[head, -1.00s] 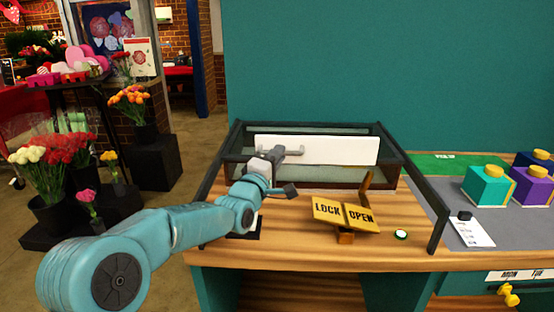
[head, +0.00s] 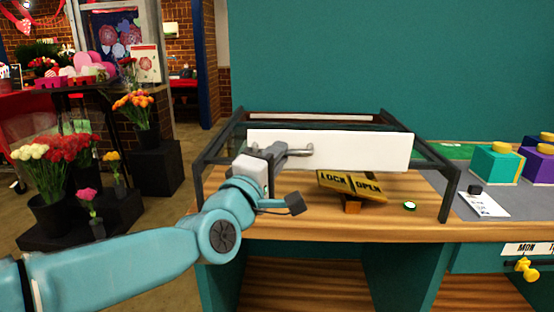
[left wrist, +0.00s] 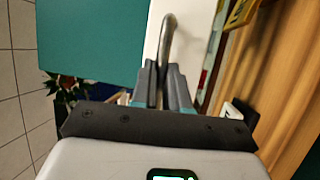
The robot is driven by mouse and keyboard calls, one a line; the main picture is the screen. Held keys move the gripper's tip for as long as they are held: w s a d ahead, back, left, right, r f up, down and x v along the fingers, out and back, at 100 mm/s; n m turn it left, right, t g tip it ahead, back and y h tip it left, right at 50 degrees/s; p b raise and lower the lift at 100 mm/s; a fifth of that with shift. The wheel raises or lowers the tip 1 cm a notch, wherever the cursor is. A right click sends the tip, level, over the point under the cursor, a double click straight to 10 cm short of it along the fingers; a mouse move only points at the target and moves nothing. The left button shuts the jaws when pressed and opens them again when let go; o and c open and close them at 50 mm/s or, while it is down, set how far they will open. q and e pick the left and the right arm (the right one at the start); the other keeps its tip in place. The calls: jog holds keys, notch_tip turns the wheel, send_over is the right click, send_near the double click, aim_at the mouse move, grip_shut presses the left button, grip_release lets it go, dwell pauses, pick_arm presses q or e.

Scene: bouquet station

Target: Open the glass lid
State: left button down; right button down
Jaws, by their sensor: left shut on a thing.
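The glass lid is a pane in a dark frame on the wooden counter, with a broad white panel (head: 360,151) and a metal bar handle (head: 300,151). My left gripper (head: 272,158) reaches in from the left and is shut on the handle. In the left wrist view the fingers (left wrist: 160,88) close around the curved bar (left wrist: 167,35), beside the white panel (left wrist: 190,35). A yellow LOCK/OPEN sign (head: 350,186) sits on a wooden block below the panel, and the panel hides what is behind it. My right gripper is not in view.
The dark frame's right post (head: 448,195) stands near a white card (head: 484,205). A round green-white button (head: 409,205) is on the counter. Teal and purple boxes (head: 495,165) stand at right. Potted flowers (head: 60,170) stand at far left.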

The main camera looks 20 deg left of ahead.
pick_arm(q)
jog(key=shift+s+d, duration=0.1)
jog(key=shift+s, duration=0.1)
jog(key=c, duration=1.1)
grip_release()
jog(key=v, duration=1.6)
jog(key=shift+s, duration=0.15)
